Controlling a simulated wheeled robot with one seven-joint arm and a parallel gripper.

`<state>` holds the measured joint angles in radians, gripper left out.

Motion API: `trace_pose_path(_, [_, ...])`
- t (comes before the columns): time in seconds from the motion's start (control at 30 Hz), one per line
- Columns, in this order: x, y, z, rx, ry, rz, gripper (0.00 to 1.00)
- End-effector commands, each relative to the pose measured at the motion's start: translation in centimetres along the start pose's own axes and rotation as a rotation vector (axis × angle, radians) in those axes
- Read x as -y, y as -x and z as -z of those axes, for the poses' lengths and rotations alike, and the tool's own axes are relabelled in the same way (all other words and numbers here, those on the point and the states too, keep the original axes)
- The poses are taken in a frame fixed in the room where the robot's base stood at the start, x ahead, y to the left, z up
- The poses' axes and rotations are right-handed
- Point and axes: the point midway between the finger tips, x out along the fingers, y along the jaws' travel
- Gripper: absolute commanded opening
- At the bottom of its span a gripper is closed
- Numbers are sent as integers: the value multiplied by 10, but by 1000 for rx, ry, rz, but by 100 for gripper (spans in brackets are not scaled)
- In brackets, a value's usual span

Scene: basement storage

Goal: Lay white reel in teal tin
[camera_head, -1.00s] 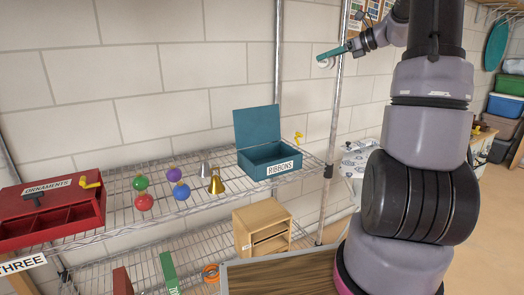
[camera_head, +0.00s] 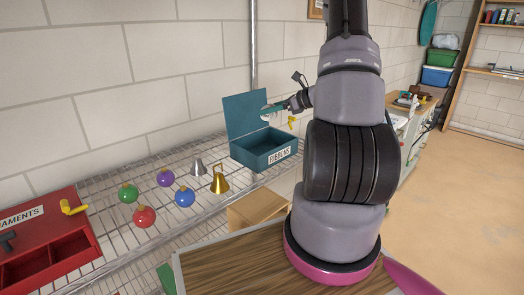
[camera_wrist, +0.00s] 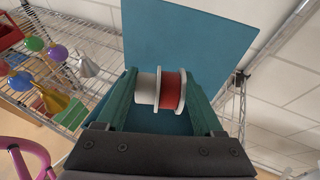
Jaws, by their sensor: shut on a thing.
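The teal tin (camera_head: 264,148), labelled RIBBONS, stands on the wire shelf with its lid (camera_head: 250,113) raised at the back. My gripper (camera_head: 266,113) is over the tin's opening, beside the raised lid. In the wrist view its teal fingers (camera_wrist: 163,100) are shut on the white reel (camera_wrist: 146,92), which shows a white part and a red section with pale flanges. Whether the red section belongs to the same reel I cannot tell. In the head view the reel is small, just above the tin's rim. The teal lid fills the background of the wrist view.
A gold bell (camera_head: 219,181), a silver bell (camera_head: 198,167) and several coloured balls stand left of the tin. A red ornaments box (camera_head: 48,241) is at the far left. A yellow item (camera_head: 291,121) is behind the tin's right side. A metal post (camera_head: 254,50) rises behind the lid.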

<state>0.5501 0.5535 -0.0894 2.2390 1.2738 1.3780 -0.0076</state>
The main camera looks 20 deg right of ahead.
Motion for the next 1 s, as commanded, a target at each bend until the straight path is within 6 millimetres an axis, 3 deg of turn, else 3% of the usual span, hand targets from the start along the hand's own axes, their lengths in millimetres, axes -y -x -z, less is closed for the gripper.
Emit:
trace_pose_path(0.3, [0,-14,33,0,-4,-1,15])
trace_pose_path(0.73, [0,-17,41,1,-1,-1,15])
trace_pose_path(0.77, [0,-17,41,1,-1,-1,73])
trace_pose_path(0.83, [0,-17,41,1,0,-1,100])
trace_pose_path(1.0, [0,-17,41,0,0,-1,100])
